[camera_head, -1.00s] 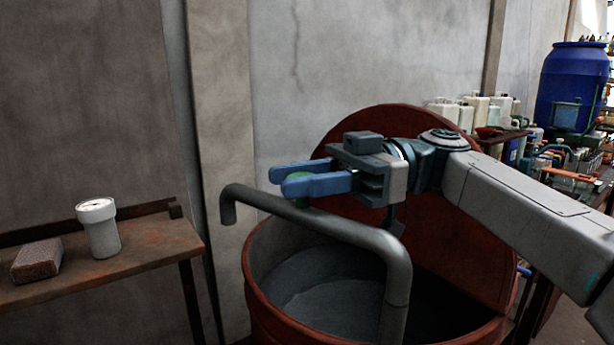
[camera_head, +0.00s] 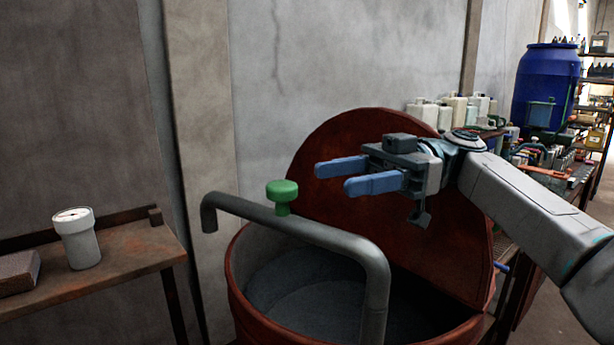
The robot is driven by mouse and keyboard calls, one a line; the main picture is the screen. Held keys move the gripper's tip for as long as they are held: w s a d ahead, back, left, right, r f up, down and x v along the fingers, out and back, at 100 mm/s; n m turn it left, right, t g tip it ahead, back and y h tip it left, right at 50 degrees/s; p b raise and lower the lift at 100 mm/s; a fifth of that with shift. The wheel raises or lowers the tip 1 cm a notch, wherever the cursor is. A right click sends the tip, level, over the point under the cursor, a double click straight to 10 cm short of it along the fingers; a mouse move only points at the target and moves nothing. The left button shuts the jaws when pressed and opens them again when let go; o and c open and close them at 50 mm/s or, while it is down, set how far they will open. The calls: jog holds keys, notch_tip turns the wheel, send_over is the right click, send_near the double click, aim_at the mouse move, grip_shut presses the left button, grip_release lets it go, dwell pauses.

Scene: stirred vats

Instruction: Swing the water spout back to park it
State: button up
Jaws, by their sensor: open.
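The water spout (camera_head: 325,235) is a grey bent pipe. It rises at the front of the red vat (camera_head: 240,300), bends over and runs left, and its downturned end hangs left of the vat's rim. A green knob (camera_head: 283,195) stands upright on top of the pipe. My gripper (camera_head: 345,178) has two blue fingers, spread apart with nothing between them. It is to the right of the green knob, clear of it, in front of the raised red lid (camera_head: 330,140).
A large blue barrel (camera_head: 545,88) and several pale jugs (camera_head: 455,110) stand at the back right. The vat holds dark grey contents.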

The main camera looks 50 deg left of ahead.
jog(key=shift+w+d+p, duration=0.2)
jog(key=shift+w, duration=0.9)
jog(key=shift+w+d+p, duration=0.15)
jog(key=shift+w, duration=0.95)
jog(key=shift+s, duration=0.1)
notch_tip(320, 180, down, 7)
jog(key=d+m+t+y+p, duration=0.1)
jog(key=m+t+y+p, duration=0.15)
jog(key=m+t, duration=0.65)
jog(key=w+d+f+m+t+p, duration=0.1)
jog(key=w+d+f+m+t, duration=0.5)
jog(key=d+f+m, duration=0.55)
jog(key=s+d+f+m+t+h+p, duration=0.1)
jog(key=d+f+m+h, duration=0.1)
jog(key=d, duration=0.9)
jog(key=s+d+f+m+t+h, duration=0.2)
jog(key=d+f+m, duration=0.2)
jog(key=d+m, duration=0.3)
jog(key=s+d+f+m+t+h+p, duration=0.1)
jog(key=d+m, duration=0.3)
jog(key=d, duration=1.2)
jog(key=shift+s+f+t+h+p, duration=0.15)
jog(key=shift+f+t+h+p, duration=0.25)
jog(key=shift+f+t, duration=0.4)
